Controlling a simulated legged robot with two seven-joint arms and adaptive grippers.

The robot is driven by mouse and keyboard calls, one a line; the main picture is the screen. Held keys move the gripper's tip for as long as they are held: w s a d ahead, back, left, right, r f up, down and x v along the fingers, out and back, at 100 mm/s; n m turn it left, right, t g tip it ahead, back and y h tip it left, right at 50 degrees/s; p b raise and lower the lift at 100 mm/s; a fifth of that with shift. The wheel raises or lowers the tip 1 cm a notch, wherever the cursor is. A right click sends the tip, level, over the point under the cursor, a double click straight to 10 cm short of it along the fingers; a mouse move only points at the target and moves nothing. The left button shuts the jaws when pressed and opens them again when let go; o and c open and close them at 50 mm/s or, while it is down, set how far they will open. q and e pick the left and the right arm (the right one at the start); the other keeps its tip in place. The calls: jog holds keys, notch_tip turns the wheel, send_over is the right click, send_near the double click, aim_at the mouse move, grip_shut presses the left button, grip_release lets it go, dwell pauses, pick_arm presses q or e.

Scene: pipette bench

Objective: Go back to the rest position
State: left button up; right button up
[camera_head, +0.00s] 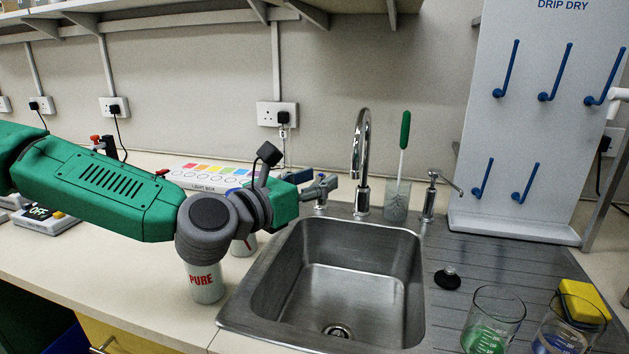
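My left arm comes in from the left, green with dark grey joints. Its gripper (311,184) is beyond the back left corner of the sink (345,285), close to a metal fitting beside the tap (362,165). The fingers are small and partly hidden behind my wrist, so I cannot tell whether they are open or shut, or whether they touch the fitting. My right gripper is not in view.
Labelled white containers (206,284) stand under my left wrist. A light box (208,178) is behind the arm. Beakers (493,318) and a yellow sponge (584,302) are at front right. A drip-dry rack (520,130) stands behind the drainboard.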

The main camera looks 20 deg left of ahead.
pick_arm(q)
jog(key=shift+s, duration=0.25)
jog(key=shift+r, duration=0.1)
